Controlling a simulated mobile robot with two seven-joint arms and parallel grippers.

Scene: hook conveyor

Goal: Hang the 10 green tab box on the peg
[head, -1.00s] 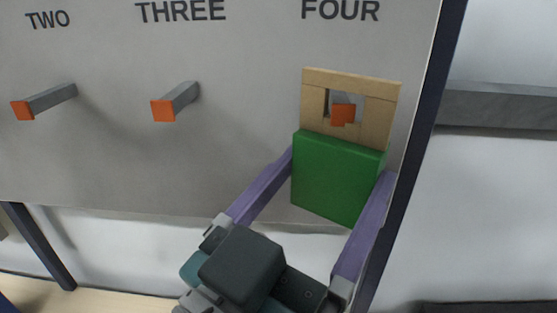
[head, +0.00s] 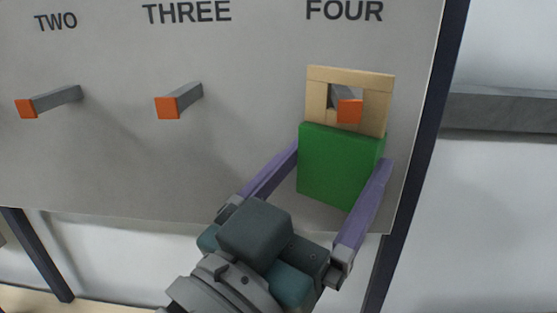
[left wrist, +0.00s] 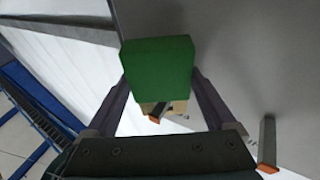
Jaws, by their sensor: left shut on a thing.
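The green box (head: 340,166) has a tan frame-shaped tab (head: 316,101) on top with a square opening. It hangs in front of the panel under the word FOUR. The grey peg with an orange end (head: 349,110) shows through the tab's opening, its orange end in front of the tab. My left gripper (head: 341,156) is shut on the green box, with a purple finger on each side. The green box also shows between the fingers in the left wrist view (left wrist: 158,72), with the tab and a peg's orange end below it. My right gripper is not in view.
The grey panel (head: 120,160) carries other empty pegs under THREE (head: 168,107) and TWO (head: 27,108). A dark post (head: 424,130) stands at the panel's right edge. A grey rail (head: 500,120) runs along the wall at the right.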

